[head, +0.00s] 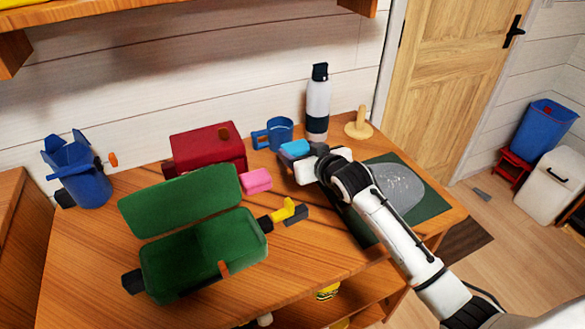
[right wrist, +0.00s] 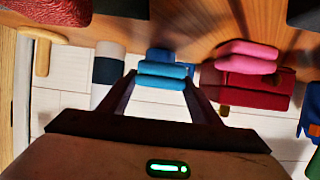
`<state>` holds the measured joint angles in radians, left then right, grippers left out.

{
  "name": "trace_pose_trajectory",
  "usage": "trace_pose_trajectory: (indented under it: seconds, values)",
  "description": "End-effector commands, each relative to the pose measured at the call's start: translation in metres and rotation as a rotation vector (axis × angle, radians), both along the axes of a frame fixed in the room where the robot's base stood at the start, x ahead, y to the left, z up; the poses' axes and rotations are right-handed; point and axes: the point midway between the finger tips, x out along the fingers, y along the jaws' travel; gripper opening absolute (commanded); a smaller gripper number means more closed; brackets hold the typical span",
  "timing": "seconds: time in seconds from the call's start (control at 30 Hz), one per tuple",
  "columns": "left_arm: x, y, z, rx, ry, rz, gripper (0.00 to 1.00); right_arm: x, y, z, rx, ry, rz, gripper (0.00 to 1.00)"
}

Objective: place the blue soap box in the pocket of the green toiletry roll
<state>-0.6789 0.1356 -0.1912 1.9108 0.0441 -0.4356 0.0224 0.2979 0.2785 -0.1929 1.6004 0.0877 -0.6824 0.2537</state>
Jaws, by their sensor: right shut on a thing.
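The blue soap box (head: 295,149) is a small light-blue block at the back of the table, right of the red box. My right gripper (head: 297,153) is shut on it. In the right wrist view, the soap box (right wrist: 162,83) sits between the two dark fingertips. Whether it touches the table is unclear. The green toiletry roll (head: 240,222) is at the front left, its flap (head: 180,200) raised at the back and its pocket (head: 208,240) open at the top. My left gripper is not in view.
A pink block (head: 257,180) and a yellow item (head: 283,211) lie between the soap box and the roll. A red box (head: 208,147), blue mug (head: 279,133), and bottle (head: 318,105) stand along the back. A grey dish (head: 398,188) lies on a dark green mat to the right.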

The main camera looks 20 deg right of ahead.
Motion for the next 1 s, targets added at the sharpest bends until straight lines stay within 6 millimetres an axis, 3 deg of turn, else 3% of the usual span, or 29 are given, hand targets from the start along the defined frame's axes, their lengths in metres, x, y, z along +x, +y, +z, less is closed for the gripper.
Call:
trace_pose_trajectory:
  seconds: [0.3, 0.73, 0.77, 0.8, 0.87, 1.0]
  values:
    - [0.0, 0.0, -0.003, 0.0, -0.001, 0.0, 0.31, 0.0, 0.001, -0.038, 0.0, -0.001, 0.001, 0.34]
    - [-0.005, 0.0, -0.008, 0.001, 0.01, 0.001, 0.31, 0.0, 0.001, -0.044, 0.0, -0.003, 0.001, 0.34]
    - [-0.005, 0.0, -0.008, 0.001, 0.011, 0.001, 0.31, 0.0, 0.001, -0.044, 0.0, -0.002, 0.001, 0.59]
    - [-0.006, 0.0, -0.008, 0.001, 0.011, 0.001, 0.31, 0.0, 0.001, -0.043, 0.0, -0.002, 0.001, 0.66]
    - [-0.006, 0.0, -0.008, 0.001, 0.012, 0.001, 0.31, 0.0, 0.001, -0.044, 0.0, -0.002, 0.001, 0.76]
    - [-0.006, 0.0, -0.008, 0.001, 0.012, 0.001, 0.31, 0.0, 0.001, -0.044, 0.0, -0.002, 0.001, 0.76]
